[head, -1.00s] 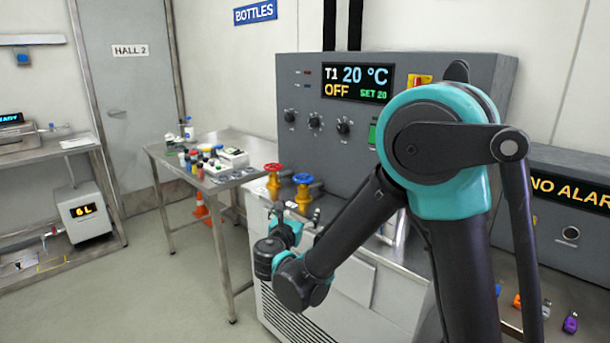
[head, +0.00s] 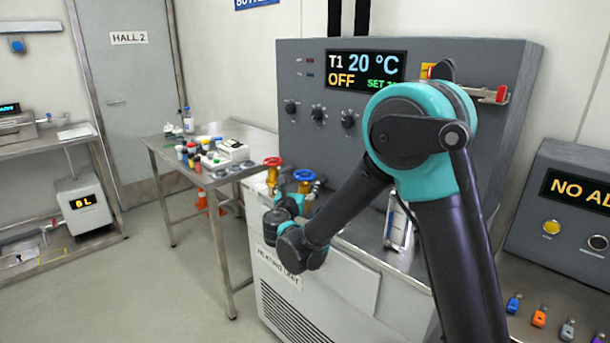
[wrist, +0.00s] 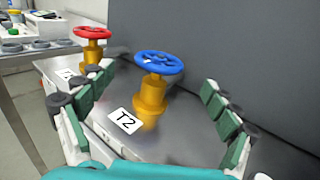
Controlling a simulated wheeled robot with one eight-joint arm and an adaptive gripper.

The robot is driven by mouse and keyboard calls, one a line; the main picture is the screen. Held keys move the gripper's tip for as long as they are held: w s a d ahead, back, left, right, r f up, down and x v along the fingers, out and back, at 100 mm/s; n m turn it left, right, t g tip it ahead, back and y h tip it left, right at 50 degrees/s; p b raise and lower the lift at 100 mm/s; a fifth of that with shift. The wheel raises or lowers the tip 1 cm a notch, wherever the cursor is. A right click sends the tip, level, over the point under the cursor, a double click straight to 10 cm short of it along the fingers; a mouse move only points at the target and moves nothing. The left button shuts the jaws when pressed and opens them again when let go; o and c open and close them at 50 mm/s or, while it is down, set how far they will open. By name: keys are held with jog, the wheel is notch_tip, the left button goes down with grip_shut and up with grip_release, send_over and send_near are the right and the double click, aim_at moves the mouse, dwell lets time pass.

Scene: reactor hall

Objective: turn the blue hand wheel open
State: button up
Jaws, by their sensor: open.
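The blue hand wheel (wrist: 158,63) sits on an upright brass valve body (wrist: 152,95), with a "T2" label (wrist: 124,120) on the steel top in front of it. In the head view the blue wheel (head: 304,175) shows just beyond my wrist. My gripper (wrist: 152,112) is open, its padded fingers to the left and right of the valve in the wrist view, with a gap on both sides. It is empty and I see no contact with the wheel. In the head view my gripper (head: 295,204) is partly hidden by its own wrist.
A red hand wheel (wrist: 93,33) on a similar brass valve stands to the left, close to my left finger. The grey control panel (head: 300,85) rises behind the valves, reading T1 20 °C and OFF. A steel table (head: 165,150) with bottles stands further left.

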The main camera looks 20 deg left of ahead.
aim_at(304, 173)
jog(key=w, duration=0.9)
jog(key=shift+a, duration=0.25)
jog(key=shift+s, duration=0.1)
jog(key=c, duration=1.2)
jog(key=shift+o, duration=0.2)
jog(key=shift+n+y, duration=0.4)
jog(key=shift+y, duration=0.2)
jog(key=n+y, duration=0.1)
jog(key=y, duration=0.1)
jog(key=n+g+y, duration=0.1)
jog(key=n+y, duration=0.1)
jog(key=y, duration=0.1)
jog(key=shift+d+n+g, duration=0.1)
jog(key=shift+n+g, duration=0.2)
jog(key=n+g+y, duration=0.2)
jog(key=y, duration=0.1)
jog(key=n+g+y, duration=0.2)
jog(key=y, duration=0.1)
jog(key=shift+n+g, duration=0.3)
jog(key=shift+n, duration=0.1)
jog(key=shift+a+y, duration=0.2)
jog(key=shift+y, duration=0.2)
